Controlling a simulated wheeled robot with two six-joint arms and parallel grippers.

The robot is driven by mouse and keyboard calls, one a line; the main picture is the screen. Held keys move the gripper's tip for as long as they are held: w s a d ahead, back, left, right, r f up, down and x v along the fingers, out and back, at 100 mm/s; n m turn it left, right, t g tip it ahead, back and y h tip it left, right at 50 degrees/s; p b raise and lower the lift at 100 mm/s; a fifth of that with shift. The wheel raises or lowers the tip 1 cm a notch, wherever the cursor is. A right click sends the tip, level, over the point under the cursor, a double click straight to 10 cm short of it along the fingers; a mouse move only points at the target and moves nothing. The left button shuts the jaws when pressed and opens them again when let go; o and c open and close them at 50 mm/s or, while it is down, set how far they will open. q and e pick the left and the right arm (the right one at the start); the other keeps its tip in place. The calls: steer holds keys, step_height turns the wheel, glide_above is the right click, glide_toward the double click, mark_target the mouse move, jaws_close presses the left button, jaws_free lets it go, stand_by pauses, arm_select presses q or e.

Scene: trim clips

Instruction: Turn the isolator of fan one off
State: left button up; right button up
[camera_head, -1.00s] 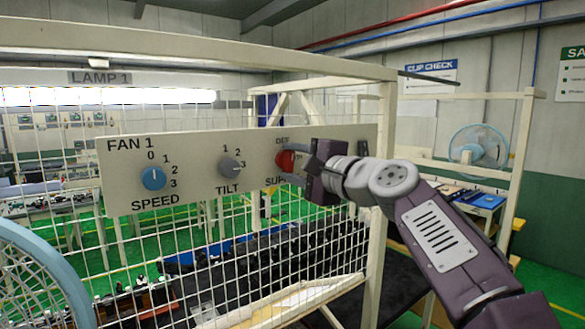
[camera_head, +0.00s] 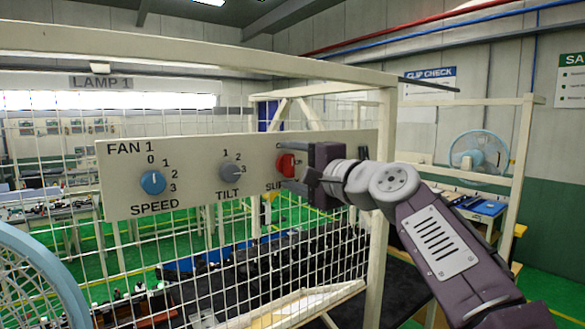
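The pale FAN 1 panel (camera_head: 205,200) is fixed to the wire mesh fence. The gripper hides part of the labels, and I cannot tell where the red knob points. My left gripper is not in view.
A pale frame post (camera_head: 381,220) stands close behind my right arm. A blue-rimmed fan guard (camera_head: 50,270) is at the lower left. Another blue fan (camera_head: 478,155) stands at the far right. Dark machinery lies behind the mesh.

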steer(key=shift+w+a+f, duration=0.1)
steer(key=shift+w+f, duration=0.05)
steer(key=shift+s+d+f, duration=0.1)
steer(key=shift+s+d, duration=0.1)
steer(key=b+v, duration=0.4)
steer(key=v, duration=0.4)
steer(key=shift+s, duration=0.2)
steer(key=shift+d, duration=0.1)
